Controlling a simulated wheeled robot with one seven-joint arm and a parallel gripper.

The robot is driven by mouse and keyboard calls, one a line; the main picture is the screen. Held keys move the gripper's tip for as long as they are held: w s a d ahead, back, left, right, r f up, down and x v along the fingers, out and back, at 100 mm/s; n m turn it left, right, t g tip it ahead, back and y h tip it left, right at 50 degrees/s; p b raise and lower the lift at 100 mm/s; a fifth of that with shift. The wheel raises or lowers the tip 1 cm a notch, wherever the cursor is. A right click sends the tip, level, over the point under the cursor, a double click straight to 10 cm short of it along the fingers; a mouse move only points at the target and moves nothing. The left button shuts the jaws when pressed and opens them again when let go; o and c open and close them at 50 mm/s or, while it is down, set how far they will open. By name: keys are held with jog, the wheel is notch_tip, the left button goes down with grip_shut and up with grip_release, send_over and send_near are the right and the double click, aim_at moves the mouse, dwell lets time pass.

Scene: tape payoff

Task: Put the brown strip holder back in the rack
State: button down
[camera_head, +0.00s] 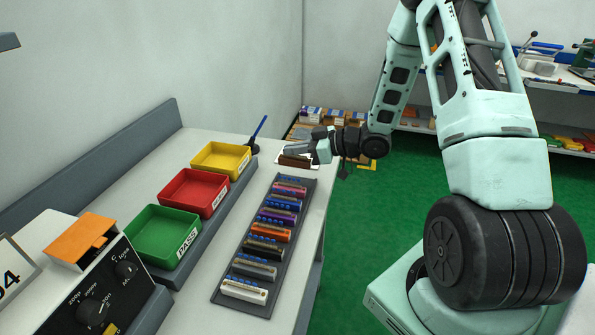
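The brown strip holder (295,161) lies on a small white sheet or pad at the far end of the bench, beyond the rack. My gripper (293,151) is low over it, reaching in from the right, with its fingers pointing left. The fingers are small and seen from the side, so I cannot tell whether they are open or shut, or touching the holder. The dark grey rack (232,299) runs along the bench's right side. It carries a row of several strip holders, including white (244,290), black (265,247), orange (271,232) and purple (279,217) ones.
Yellow (221,160), red (194,192) and green (162,236) trays stand left of the rack. A blue-handled tool (257,132) stands upright near the far edge, left of my gripper. A control box (90,285) is at front left. Green floor lies right of the bench.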

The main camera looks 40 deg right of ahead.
aim_at(298, 166)
jog(key=shift+f+p, duration=0.3)
jog(key=shift+f, duration=2.5)
jog(key=shift+f, duration=0.2)
jog(key=c, duration=1.6)
grip_release()
jog(key=shift+c, duration=0.2)
jog(key=shift+r, duration=0.1)
